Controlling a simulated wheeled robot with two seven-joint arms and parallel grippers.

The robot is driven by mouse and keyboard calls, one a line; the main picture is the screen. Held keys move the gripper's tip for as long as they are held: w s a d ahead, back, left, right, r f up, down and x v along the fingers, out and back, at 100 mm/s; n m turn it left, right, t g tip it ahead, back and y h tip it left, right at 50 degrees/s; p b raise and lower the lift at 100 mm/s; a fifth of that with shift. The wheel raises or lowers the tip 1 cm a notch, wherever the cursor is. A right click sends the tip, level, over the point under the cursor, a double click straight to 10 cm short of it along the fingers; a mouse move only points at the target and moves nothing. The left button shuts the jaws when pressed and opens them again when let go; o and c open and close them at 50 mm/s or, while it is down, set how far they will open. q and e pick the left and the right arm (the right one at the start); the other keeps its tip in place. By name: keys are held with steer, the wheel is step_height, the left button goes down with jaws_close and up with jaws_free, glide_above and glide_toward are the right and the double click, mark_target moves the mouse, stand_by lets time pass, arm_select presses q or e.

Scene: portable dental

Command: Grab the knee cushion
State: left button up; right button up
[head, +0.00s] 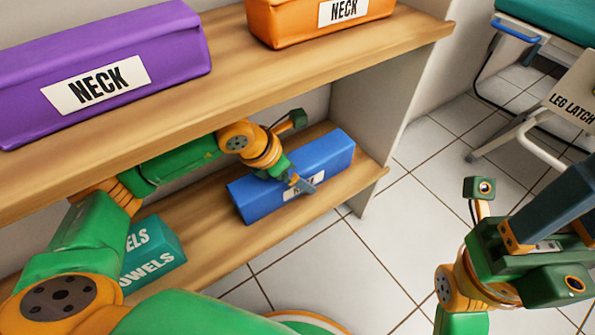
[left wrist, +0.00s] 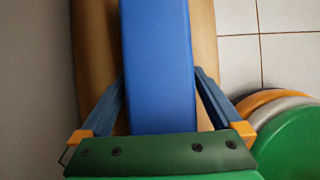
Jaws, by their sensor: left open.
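The knee cushion is a blue block (head: 328,157) on the lower shelf, with a white label mostly hidden by my gripper. It also shows in the left wrist view as a long blue block (left wrist: 157,60) running up the middle. My left gripper (head: 298,182) is at the cushion's middle, over its label. In the left wrist view the left gripper (left wrist: 160,82) is open, one finger on each side of the cushion. I cannot tell whether the fingers touch it. My right gripper (head: 548,222) is at the right, away from the shelf; its fingertips are not clear.
The upper shelf (head: 270,75) above my left arm holds a purple NECK cushion (head: 130,50) and an orange NECK cushion (head: 290,22). A teal towels box (head: 150,255) stands left on the lower shelf (head: 225,235). Tiled floor (head: 330,255) is clear between shelf and right arm.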

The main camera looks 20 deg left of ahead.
arm_select(q)
steer(key=shift+r, duration=0.1)
steer(key=c, duration=1.3)
